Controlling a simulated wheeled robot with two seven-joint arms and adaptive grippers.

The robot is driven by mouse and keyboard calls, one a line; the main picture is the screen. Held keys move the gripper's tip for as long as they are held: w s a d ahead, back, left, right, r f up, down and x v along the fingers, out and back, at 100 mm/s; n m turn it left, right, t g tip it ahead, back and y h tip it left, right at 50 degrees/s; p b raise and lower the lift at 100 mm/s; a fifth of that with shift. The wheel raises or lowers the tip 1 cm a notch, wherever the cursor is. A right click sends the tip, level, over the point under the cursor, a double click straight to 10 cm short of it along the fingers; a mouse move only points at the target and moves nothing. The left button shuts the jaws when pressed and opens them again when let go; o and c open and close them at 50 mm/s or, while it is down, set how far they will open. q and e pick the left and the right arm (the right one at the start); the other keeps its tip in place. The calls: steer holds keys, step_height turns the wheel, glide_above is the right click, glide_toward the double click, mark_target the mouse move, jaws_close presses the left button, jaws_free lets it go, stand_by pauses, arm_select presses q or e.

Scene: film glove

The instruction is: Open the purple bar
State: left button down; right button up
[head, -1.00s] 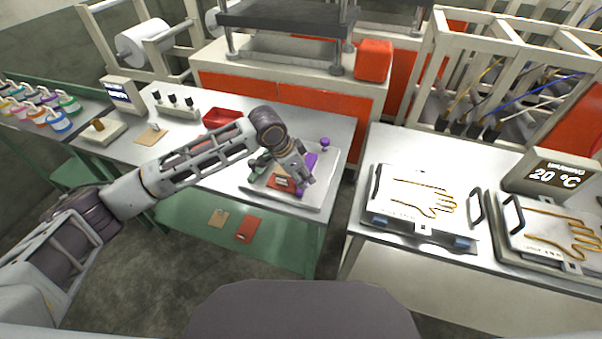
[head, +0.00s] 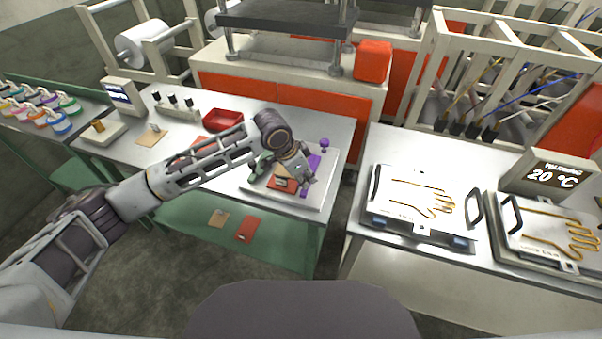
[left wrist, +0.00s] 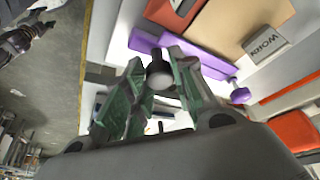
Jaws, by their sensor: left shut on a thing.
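The purple bar (head: 314,162) lies on a light plate at the right end of the left table, with a purple knob (head: 324,143) at its far end. In the left wrist view the bar (left wrist: 205,60) and knob (left wrist: 240,95) show beyond the fingers. My left gripper (head: 306,183) is over the near end of the bar. In the wrist view its green fingers (left wrist: 158,85) are shut around a dark round knob (left wrist: 158,72) near that end. How this knob joins the bar is hidden.
A red labelled piece (head: 283,183) lies left of the bar on the plate (head: 258,187). A red tray (head: 222,119) stands farther back. A gap separates this table from the right one with glove plates (head: 410,190).

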arm_select(q)
steer(key=shift+s+d+p, duration=0.25)
steer(key=shift+d+p, duration=0.05)
steer(key=shift+d, duration=0.35)
steer(key=shift+s+d+p, duration=0.2)
steer(key=shift+d+p, duration=0.1)
steer(key=shift+d, duration=0.3)
arm_select(e)
steer(key=shift+s+a+r, duration=0.1)
steer(key=shift+a+r, duration=0.6)
steer(key=shift+a, duration=0.05)
steer(key=shift+d, duration=0.25)
arm_select(q)
steer(key=c, duration=1.2)
jaws_free()
arm_select(e)
steer(key=shift+d, duration=0.25)
arm_select(q)
steer(key=shift+r, duration=0.15)
arm_select(e)
steer(key=shift+a, duration=0.15)
arm_select(q)
steer(key=shift+a+r, duration=0.15)
steer(key=shift+r, duration=0.25)
steer(key=v, duration=1)
steer(key=shift+s+a+r, duration=0.15)
steer(key=shift+r, duration=0.25)
